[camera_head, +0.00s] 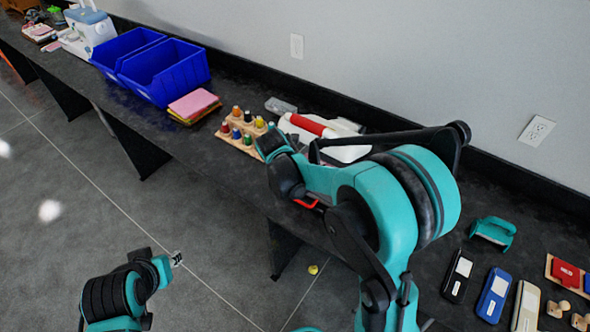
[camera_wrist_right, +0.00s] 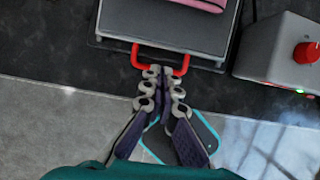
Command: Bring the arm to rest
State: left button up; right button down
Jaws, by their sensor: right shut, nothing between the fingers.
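My right arm reaches over the bench in the middle of the head view, and its own links hide its gripper there. In the right wrist view my right gripper (camera_wrist_right: 163,72) is shut and empty. Its fingertips are at the red handle (camera_wrist_right: 136,58) of a grey flat-topped device; I cannot tell whether they touch it. A bit of red handle (camera_head: 305,204) shows below the arm in the head view. My left gripper (camera_head: 176,259) is over the floor at lower left, apart from the bench; its fingers are too small to read.
The dark bench (camera_head: 235,172) holds blue bins (camera_head: 165,78), a colored-paper stack (camera_head: 194,105) and a wooden rack of small bottles (camera_head: 238,134). A teal tool (camera_head: 493,232) and several flat cases lie at right. A grey box with a red button (camera_wrist_right: 306,52) stands beside the device.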

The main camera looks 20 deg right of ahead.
jog(key=shift+s+r, duration=0.1)
jog(key=shift+r, duration=0.1)
jog(key=s+r+m+t+y, duration=0.1)
jog(key=s+r+m, duration=0.3)
jog(key=s+m, duration=0.5)
jog(key=s+a+r+m+t+y+b, duration=0.1)
jog(key=s+r+m+t+y, duration=0.1)
jog(key=s+m, duration=0.8)
notch_tip(320, 180, up, 2)
jog(key=m+t, duration=0.1)
jog(key=m, duration=0.5)
jog(key=shift+s+m+b, duration=0.25)
jog(key=shift+m+b, duration=0.05)
